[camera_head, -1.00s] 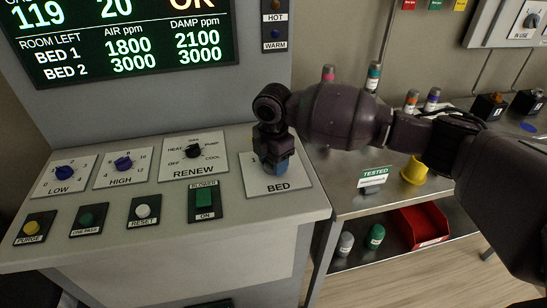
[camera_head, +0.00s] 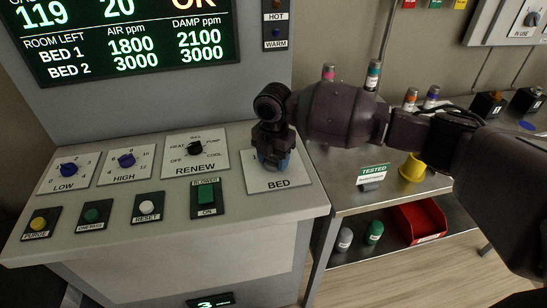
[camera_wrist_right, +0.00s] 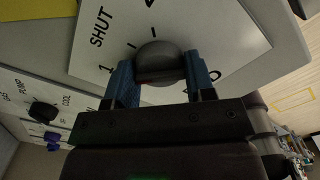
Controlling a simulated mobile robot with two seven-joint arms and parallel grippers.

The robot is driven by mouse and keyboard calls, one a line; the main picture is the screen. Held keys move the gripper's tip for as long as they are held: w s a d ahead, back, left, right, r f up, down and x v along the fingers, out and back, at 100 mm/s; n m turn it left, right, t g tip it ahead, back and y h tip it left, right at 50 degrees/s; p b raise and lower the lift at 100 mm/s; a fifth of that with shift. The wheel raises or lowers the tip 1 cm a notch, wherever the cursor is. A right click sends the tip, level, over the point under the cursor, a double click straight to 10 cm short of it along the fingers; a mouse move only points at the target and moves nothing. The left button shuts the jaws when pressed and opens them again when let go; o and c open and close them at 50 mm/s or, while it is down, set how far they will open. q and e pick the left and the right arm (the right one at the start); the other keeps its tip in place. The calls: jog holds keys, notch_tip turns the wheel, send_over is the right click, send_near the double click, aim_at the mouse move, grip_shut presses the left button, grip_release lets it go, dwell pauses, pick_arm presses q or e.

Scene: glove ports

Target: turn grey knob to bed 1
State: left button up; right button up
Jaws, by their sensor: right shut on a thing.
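The grey knob (camera_wrist_right: 160,62) sits on the white BED plate (camera_wrist_right: 215,30), which also shows in the head view (camera_head: 290,178). In the wrist view the plate carries the marks SHUT, 1 and others partly hidden. My right gripper (camera_wrist_right: 163,80) has its two blue-padded fingers on either side of the knob, shut on it. In the head view my right gripper (camera_head: 274,160) comes down over the BED plate and hides the knob. Where the knob's pointer stands I cannot tell. My left gripper is not in view.
The panel also has a LOW knob (camera_head: 68,170), a HIGH knob (camera_head: 126,160), a RENEW knob (camera_head: 195,150) and a green BLOWER switch (camera_head: 207,194). Several buttons line the front. A steel bench with a yellow cup (camera_head: 412,168) and a red bin (camera_head: 420,222) stands to the right.

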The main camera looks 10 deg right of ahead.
aim_at(274, 159)
jog(key=o, duration=0.9)
notch_tip(274, 159, up, 11)
jog(key=shift+f, duration=0.1)
jog(key=shift+s, duration=0.1)
